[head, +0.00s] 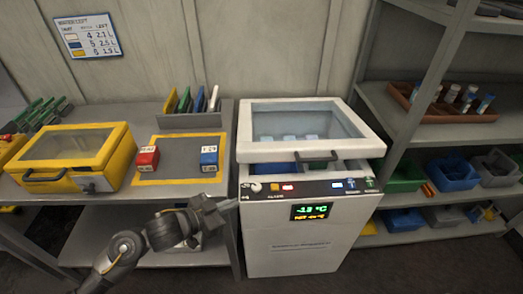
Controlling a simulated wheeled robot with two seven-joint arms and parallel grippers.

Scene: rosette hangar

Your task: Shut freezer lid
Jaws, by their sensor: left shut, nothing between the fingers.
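The white chest freezer (300,240) stands in the middle, with a lit display on its front. Its lid (310,105), a white frame around a glass pane, is raised at the front. A gap shows below the lid's front edge, with blue and green containers inside. A dark handle (318,158) sits at the lid's front edge. My left gripper (222,208) is shut and empty, in front of the table and just left of the freezer's front, below the lid and apart from it. My right gripper is out of view.
Shelves (410,125) with bins stand close on the right. Dark floor is open in front.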

